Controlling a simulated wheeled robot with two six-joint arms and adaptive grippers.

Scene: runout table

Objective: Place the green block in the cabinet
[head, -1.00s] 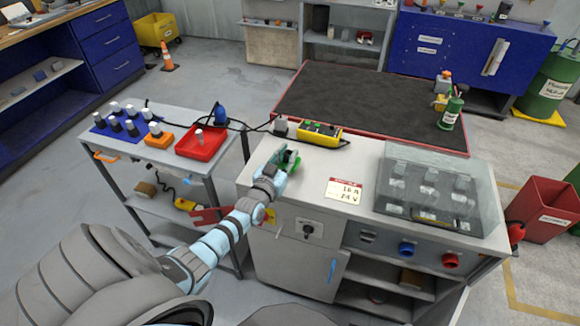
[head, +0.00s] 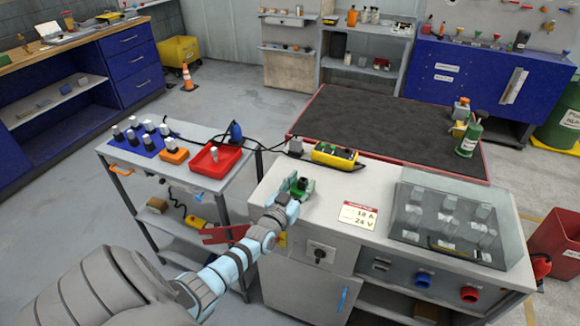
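The green block (head: 304,194) is at the left end of the grey bench top, partly hidden by my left gripper (head: 298,187). The gripper reaches it from the front left, with its dark fingers at the block. I cannot tell whether the fingers are closed on it, or whether the block touches the top. The bench's grey cabinet (head: 300,282) is below, its front door shut, with a blue handle (head: 343,299). My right gripper is not in view.
A yellow device (head: 336,156) with a cable lies behind the block. A sign (head: 358,216) and a clear-covered unit (head: 448,222) stand to the right. A cart (head: 122,162) with a red tray (head: 215,158) is to the left. The bench top before the sign is clear.

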